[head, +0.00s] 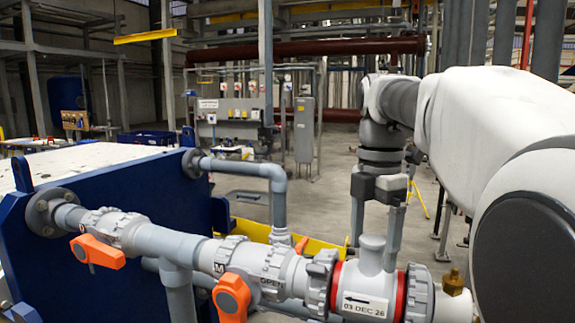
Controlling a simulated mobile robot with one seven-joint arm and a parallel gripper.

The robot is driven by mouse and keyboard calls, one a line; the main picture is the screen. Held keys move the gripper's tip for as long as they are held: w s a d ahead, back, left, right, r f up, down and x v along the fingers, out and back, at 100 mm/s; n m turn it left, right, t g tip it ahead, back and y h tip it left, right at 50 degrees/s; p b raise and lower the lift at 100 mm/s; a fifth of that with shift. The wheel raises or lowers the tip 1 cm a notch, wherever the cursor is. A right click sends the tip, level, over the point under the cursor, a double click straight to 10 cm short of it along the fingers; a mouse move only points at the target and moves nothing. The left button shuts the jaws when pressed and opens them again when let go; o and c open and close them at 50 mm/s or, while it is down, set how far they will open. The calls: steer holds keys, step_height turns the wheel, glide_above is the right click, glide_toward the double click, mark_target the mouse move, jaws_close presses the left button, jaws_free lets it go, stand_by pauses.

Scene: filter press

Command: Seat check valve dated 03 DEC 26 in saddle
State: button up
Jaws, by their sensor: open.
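The check valve (372,284) is a grey body with a short upright stub on top. Its white label reads 03 DEC 26 with an arrow pointing left. It lies in line with the grey pipe run at the lower right, with a red ring on each side. My gripper (374,252) points down over it, open, with one finger to each side of the stub. I cannot tell whether the fingers touch it. No separate saddle can be made out, and the valve's underside is hidden below the picture's edge.
Two orange-handled valves (97,251) (231,297) sit along the pipe left of the check valve. A brass fitting (453,281) is close on its right. A blue plate (110,220) stands at left, and a grey elbow pipe (240,168) rises behind. Open floor lies beyond.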

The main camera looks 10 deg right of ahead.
step_height(320, 180, up, 17)
steer(key=p, duration=0.5)
steer(key=s+a+f+m+t, duration=0.2)
steer(key=s+a+f+m, duration=0.1)
steer(key=f+m, duration=0.3)
steer(key=s+a+f+m+t, duration=0.1)
steer(key=s+a+f+m, duration=0.3)
steer(key=f+m, duration=0.3)
steer(key=s+a+f+m+t+b, duration=0.1)
steer(key=s+f+m, duration=0.4)
steer(key=f, duration=0.7)
steer(key=a+m+t, duration=0.1)
steer(key=a+m, duration=0.1)
steer(key=shift+s+a+f+t, duration=0.2)
steer(key=shift+a+t, duration=0.1)
